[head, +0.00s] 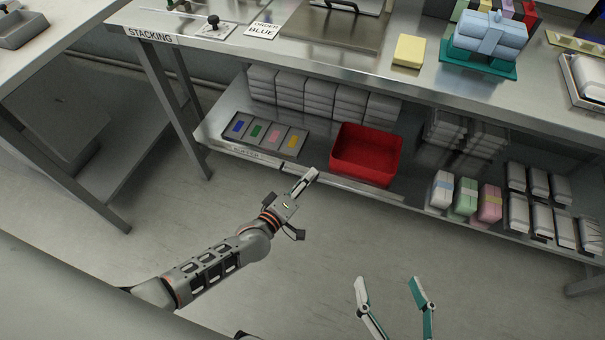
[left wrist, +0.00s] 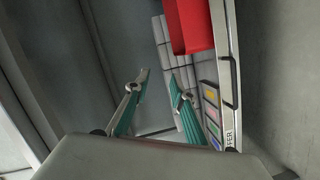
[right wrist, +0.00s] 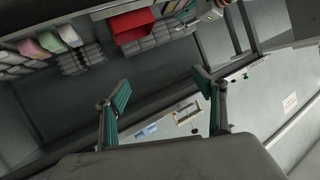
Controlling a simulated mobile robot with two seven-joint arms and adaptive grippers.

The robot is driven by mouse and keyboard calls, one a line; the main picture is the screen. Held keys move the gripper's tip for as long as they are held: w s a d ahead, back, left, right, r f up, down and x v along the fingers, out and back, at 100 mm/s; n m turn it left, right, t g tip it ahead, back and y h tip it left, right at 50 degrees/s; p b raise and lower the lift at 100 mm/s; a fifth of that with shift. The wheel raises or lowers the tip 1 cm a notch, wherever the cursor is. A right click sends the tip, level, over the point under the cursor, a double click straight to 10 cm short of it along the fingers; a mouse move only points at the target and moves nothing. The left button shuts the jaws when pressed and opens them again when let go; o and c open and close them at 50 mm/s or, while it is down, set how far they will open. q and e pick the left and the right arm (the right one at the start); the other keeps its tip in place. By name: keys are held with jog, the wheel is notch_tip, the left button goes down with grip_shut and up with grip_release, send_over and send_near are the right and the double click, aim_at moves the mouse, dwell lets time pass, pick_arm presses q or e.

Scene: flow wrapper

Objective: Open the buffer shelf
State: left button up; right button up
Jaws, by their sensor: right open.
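The buffer shelf is the lower shelf under the steel table, with a BUFFER label on its front edge (head: 245,153); the label also shows in the left wrist view (left wrist: 229,139). Behind the label lies a grey tray with blue, green, pink and yellow cards (head: 256,134). A red bin (head: 366,150) stands to its right. My left gripper (left wrist: 158,76) is open and empty, just in front of the shelf's front edge and right of the label in the head view. I cannot tell whether it touches the edge. My right gripper (head: 390,283) is open and empty, farther from the shelf.
The table top (head: 370,75) overhangs the shelf; its leg (head: 180,110) stands at the left. Stacked grey packs (head: 325,97) fill the shelf's back. Banded packs (head: 466,197) and other packs stand at right. Bare floor (head: 330,255) lies in front.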

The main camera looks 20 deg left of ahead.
pick_arm(q)
notch_tip(320, 180, down, 13)
jog(key=a+n+y+b, duration=0.2)
jog(key=a+n+b, duration=0.1)
jog(key=n+b, duration=0.1)
jog(key=n+y+b, duration=0.2)
jog(key=n+b, duration=0.1)
jog(key=n, duration=0.1)
send_near(297, 176)
jog(key=w+f, duration=0.1)
jog(key=w, duration=0.1)
jog(key=shift+w+d+f+b, duration=0.1)
jog(key=shift+w+f+b, duration=0.3)
jog(key=shift+w, duration=0.9)
jog(key=shift+w+d+f+b, duration=0.1)
jog(key=shift+w+b, duration=0.6)
jog(key=shift+w, duration=0.65)
jog(key=shift+w+d+f+b, duration=0.1)
jog(key=shift+w+f+b, duration=0.3)
jog(key=shift+w, duration=0.9)
pick_arm(e)
notch_tip(297, 176, down, 5)
jog(key=s+a+m, duration=0.2)
jog(key=a+m, duration=0.1)
jog(key=m, duration=0.3)
jog(key=shift+f+m, duration=0.2)
jog(key=shift+m, duration=0.2)
pick_arm(q)
jog(key=shift+r, duration=0.15)
grip_shut()
